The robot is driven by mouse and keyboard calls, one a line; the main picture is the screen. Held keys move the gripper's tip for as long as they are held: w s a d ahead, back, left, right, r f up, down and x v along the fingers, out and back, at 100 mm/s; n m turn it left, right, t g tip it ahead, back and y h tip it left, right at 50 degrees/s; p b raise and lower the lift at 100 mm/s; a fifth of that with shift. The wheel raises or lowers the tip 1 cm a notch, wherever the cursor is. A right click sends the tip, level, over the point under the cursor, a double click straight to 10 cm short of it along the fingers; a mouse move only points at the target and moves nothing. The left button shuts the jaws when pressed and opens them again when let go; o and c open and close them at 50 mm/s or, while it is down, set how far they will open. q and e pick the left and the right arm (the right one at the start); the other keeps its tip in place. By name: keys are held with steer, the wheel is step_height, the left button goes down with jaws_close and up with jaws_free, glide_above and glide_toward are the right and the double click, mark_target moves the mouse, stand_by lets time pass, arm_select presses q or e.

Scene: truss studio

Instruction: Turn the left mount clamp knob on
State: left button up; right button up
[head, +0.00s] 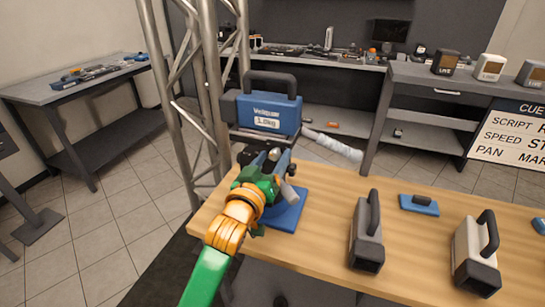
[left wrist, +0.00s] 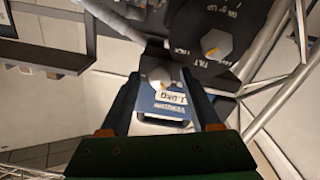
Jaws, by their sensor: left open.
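My left gripper (head: 272,162) reaches over the wooden table to a dark mount on a blue base plate (head: 287,212). In the left wrist view its two dark fingers (left wrist: 161,76) are open. A pale round knob with an orange mark (left wrist: 156,73) shows between the fingertips; I cannot tell whether they touch it. A second similar knob (left wrist: 216,44) sits on a dark panel to the upper right, beside lettering that seems to read TILT. I cannot tell which knob is the left mount clamp one. In the head view my gripper largely hides the mount. My right gripper is out of view.
A blue block marked 1.0kg (head: 270,113) with a dark handle sits above the mount. A metal truss (head: 204,85) rises close on the left. A grey handled block (head: 366,240), a white handled block (head: 474,252) and a small blue piece (head: 419,206) are on the table (head: 325,200).

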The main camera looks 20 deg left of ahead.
arm_select(q)
jaws_close()
stand_by(0.3)
steer(key=shift+r+m+p, duration=0.15)
steer(key=shift+m+p, duration=1.15)
steer(key=shift+m, duration=0.2)
steer(key=m+p, duration=0.3)
steer(key=m, duration=0.2)
steer(key=shift+m, duration=0.3)
steer(key=m+p, duration=0.2)
steer(key=m, duration=0.3)
steer(key=shift+m+p, duration=0.65)
steer(key=shift+m, duration=1.45)
